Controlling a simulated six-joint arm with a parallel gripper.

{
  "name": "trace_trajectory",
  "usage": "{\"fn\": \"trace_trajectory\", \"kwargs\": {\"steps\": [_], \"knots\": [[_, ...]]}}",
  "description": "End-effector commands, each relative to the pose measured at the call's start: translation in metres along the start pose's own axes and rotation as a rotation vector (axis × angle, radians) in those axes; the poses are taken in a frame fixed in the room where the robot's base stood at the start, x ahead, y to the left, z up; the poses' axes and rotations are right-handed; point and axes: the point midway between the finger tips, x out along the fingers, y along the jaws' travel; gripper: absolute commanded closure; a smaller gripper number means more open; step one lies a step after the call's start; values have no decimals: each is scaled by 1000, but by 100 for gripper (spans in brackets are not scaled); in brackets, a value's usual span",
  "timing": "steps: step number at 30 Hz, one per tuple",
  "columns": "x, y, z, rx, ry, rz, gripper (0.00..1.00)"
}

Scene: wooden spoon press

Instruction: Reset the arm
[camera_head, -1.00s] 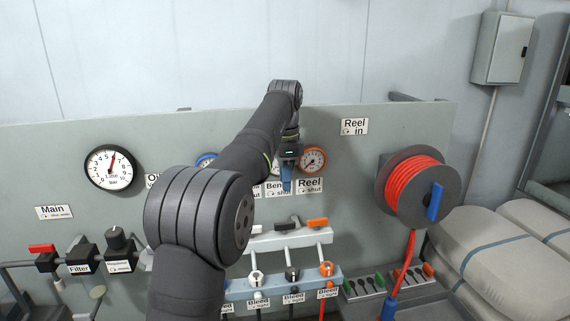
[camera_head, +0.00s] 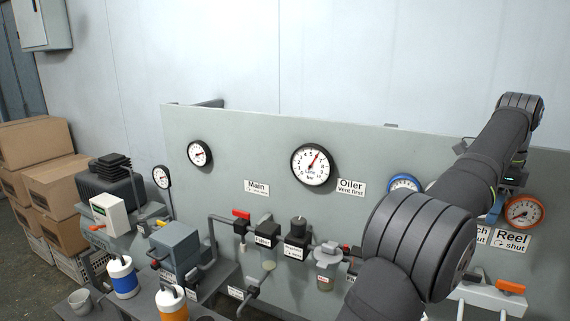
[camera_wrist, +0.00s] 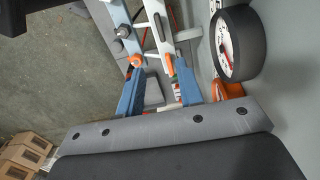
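My gripper (camera_head: 494,207) hangs at the right side of the head view, in front of the grey panel and just left of the orange-rimmed gauge (camera_head: 524,211). It is partly hidden by my arm. In the wrist view, the two blue fingers of my gripper (camera_wrist: 158,68) stand apart, with no object held between them. Beyond the fingers, the blue and white rails with orange and dark fittings (camera_wrist: 137,60) lie farther off. A gauge with a white dial (camera_wrist: 227,45) shows close to the right of the fingers in the wrist view.
The panel (camera_head: 235,140) carries the Line gauge (camera_head: 316,165), a red-handled valve (camera_head: 241,214), the Filter block (camera_head: 266,234) and a knob. Cardboard boxes (camera_head: 38,142) are stacked at the far left. Machines and bottles (camera_head: 122,277) stand in front of them. The wall area above the panel is clear.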

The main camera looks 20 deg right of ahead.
Motion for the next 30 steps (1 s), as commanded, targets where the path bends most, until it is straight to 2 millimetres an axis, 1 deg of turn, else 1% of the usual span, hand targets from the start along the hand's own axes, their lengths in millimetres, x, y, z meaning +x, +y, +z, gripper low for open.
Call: {"fn": "trace_trajectory", "kwargs": {"steps": [5, 8, 11, 17, 27, 30], "knots": [[5, 0, 0, 0, 0, 0, 66], [14, 0, 0, 0, -1, 2, 66], [28, 0, 0, 0, -1, 3, 66], [64, 1, 0, 0, -2, 3, 66], [132, 0, 1, -1, -2, 5, 66], [148, 0, 1, -1, -3, 5, 66]]}}
